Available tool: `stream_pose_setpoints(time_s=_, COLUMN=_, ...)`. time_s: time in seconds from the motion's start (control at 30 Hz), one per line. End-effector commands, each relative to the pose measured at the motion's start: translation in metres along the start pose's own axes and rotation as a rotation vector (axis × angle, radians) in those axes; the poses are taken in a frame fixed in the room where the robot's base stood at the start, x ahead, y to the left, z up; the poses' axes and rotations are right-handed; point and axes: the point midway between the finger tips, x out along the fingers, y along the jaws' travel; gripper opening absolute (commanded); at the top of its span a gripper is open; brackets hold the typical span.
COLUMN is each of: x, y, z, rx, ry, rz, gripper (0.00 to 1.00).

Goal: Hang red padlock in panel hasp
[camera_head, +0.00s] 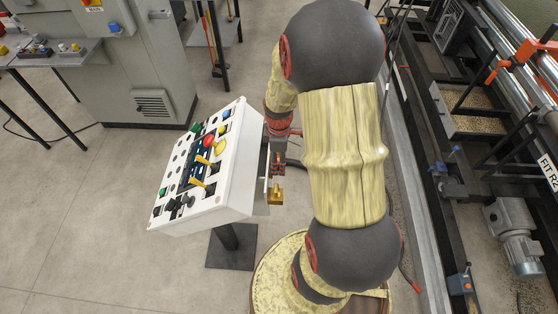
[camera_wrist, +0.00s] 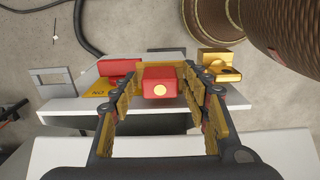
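The red padlock (camera_wrist: 159,83), with a round yellow spot on its face, shows between the fingers of my gripper (camera_wrist: 159,72) in the wrist view. The fingers are spread to either side of it with narrow gaps, and it looks to be on or just above a white ledge (camera_wrist: 65,106). Its shackle is hidden. In the head view my gripper (camera_head: 278,168) is low behind the right side of the white control panel (camera_head: 187,200); the red padlock cannot be made out there. A grey bracket with an opening (camera_wrist: 52,82), possibly the hasp, stands at the left.
A brass padlock (camera_wrist: 222,67) is right of my gripper, also visible in the head view (camera_head: 275,194). A red block (camera_wrist: 119,67) and yellow label (camera_wrist: 98,89) lie left of the fingers. A grey cabinet (camera_head: 135,75) stands behind the panel; machinery (camera_head: 470,125) lines the right.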

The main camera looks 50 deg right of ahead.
Motion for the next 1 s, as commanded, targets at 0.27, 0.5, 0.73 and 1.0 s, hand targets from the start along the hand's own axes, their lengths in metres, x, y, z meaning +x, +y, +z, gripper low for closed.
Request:
stream_pose_setpoints(time_s=0.27, x=0.000, y=0.000, z=0.000, rx=0.000, ry=0.000, rz=0.000, gripper=0.52)
stream_pose_setpoints(time_s=0.5, x=-0.012, y=0.001, z=0.000, rx=0.000, ry=0.001, rz=0.003, gripper=0.52)
stream_pose_setpoints(time_s=0.73, x=-0.056, y=0.001, z=0.000, rx=0.000, ry=0.001, rz=0.005, gripper=0.52)
stream_pose_setpoints(time_s=1.0, x=-0.103, y=0.001, z=0.000, rx=0.000, ry=0.001, rz=0.003, gripper=0.52)
